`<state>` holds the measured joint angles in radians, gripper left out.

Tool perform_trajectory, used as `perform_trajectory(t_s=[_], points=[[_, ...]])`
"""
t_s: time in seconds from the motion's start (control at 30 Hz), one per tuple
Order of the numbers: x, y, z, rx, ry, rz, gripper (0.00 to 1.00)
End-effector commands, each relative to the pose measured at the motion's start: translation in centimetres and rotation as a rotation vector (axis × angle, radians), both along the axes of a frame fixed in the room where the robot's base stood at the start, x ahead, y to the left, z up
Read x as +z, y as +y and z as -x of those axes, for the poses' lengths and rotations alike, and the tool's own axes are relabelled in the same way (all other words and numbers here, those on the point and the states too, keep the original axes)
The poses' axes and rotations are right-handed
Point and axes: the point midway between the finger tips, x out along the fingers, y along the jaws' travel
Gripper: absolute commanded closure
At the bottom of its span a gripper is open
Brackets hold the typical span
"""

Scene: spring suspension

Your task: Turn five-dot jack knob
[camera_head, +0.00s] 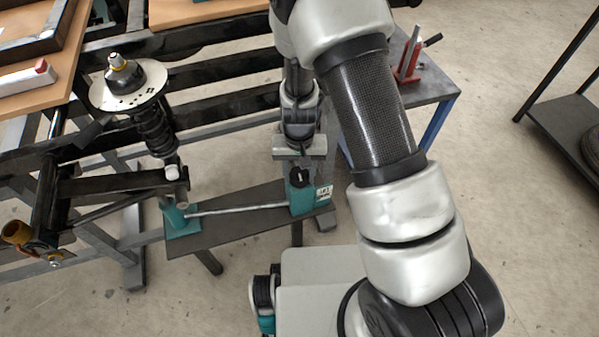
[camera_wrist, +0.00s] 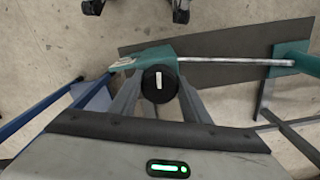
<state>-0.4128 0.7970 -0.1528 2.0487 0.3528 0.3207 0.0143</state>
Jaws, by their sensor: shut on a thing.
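The jack knob is a round black knob with a white line mark (camera_wrist: 159,84). It sits on the teal jack housing at the right end of a dark bench, and also shows in the head view (camera_head: 299,178). My gripper (camera_head: 300,163) comes down from above onto it. In the wrist view my gripper's (camera_wrist: 160,90) two grey fingers stand on either side of the knob, shut on it. The white line on the knob points roughly up and down in the wrist view. A white label (camera_head: 324,192) is on the housing; its dots are too small to count.
A metal rod (camera_head: 237,208) runs from the housing to a teal post (camera_head: 180,220) at the left. A coil-spring strut (camera_head: 153,125) stands above that post. A small table with a red tool (camera_head: 408,62) is behind my arm at the right.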

Motion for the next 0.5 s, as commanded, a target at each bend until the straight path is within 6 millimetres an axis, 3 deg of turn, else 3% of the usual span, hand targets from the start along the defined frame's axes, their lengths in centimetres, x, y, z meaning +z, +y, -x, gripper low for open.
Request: perform_trajectory(t_s=[0.5], points=[[0.08,0.06,-0.11,-0.047,-0.003,-0.001,0.80]])
